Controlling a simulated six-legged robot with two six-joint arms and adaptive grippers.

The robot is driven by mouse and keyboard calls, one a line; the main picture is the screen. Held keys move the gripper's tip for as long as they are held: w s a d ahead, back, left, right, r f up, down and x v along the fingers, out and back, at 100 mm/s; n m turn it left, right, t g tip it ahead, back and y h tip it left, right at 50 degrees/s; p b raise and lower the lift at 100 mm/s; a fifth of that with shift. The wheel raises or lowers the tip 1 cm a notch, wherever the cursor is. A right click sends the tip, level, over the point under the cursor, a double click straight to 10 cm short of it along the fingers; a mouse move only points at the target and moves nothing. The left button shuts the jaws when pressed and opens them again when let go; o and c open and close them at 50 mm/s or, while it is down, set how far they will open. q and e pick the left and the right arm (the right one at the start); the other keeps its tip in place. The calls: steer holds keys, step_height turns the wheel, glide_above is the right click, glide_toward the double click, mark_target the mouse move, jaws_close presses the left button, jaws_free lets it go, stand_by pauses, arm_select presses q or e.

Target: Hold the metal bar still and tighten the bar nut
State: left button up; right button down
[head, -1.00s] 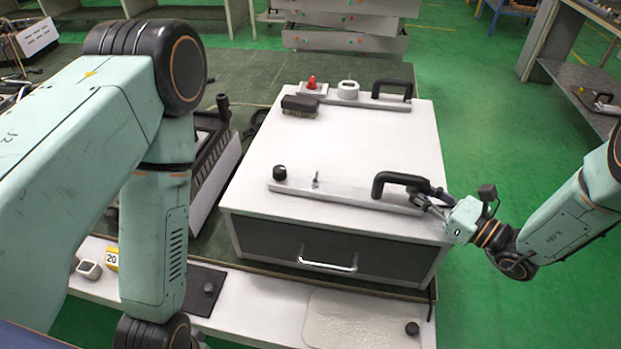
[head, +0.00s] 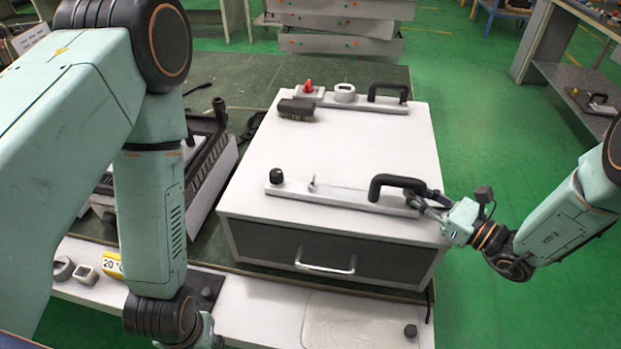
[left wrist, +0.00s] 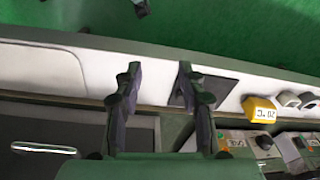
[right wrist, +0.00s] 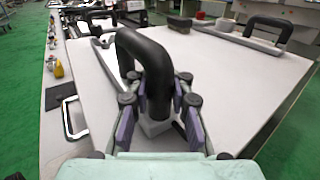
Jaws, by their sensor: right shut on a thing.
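The metal bar (head: 340,198) lies along the near edge of the white box top. It carries a black handle (head: 398,181) at its right end, a black knob (head: 277,175) at its left end and a small upright metal piece (head: 313,184) between them. I cannot tell which of these is the bar nut. My right gripper (right wrist: 158,98) is shut on the handle's near leg, at the right end of the bar. My left gripper (left wrist: 158,72) is open and empty above the front bench; in the head view it is mostly cut off at the bottom.
The white box (head: 365,135) has a second handled bar and a black brush (head: 297,110) at its back. A yellow-labelled block (head: 112,264) and two grey ring pieces (head: 86,274) sit on the front bench at left. A dark mat (left wrist: 215,90) lies there too.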

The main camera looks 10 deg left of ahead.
mark_target(312, 185)
arm_select(q)
steer(key=w+r+n+t, duration=0.1)
steer(key=w+r+n, duration=0.2)
steer(key=w+r, duration=0.2)
steer(key=w+a+r+n+t, duration=0.1)
steer(key=w+r+n, duration=0.3)
steer(key=w, duration=0.8)
steer(key=w+r+n+t+y, duration=0.1)
steer(key=w+r+n+t, duration=0.1)
steer(key=w+r, duration=0.6)
steer(key=shift+w+a+n+t, duration=0.2)
steer(key=shift+w+n+t, duration=0.1)
steer(key=shift+w+n, duration=0.4)
steer(key=w+d+r, duration=0.1)
steer(key=w+d, duration=0.1)
steer(key=w+d+r+m+h, duration=0.1)
steer(key=w+d, duration=0.1)
steer(key=w+d+r+m+g+h, duration=0.1)
steer(key=w+d+r, duration=0.1)
steer(key=d, duration=0.1)
steer(key=shift+w, duration=0.1)
steer(key=d+r+m+g, duration=0.5)
steer(key=d+m, duration=0.2)
steer(key=d, duration=0.2)
step_height(312, 185, down, 12)
steer(key=shift+w+a+r, duration=0.1)
steer(key=shift+a+r, duration=0.05)
steer(key=shift+r, duration=0.05)
steer(key=shift+c, duration=0.4)
jaws_close()
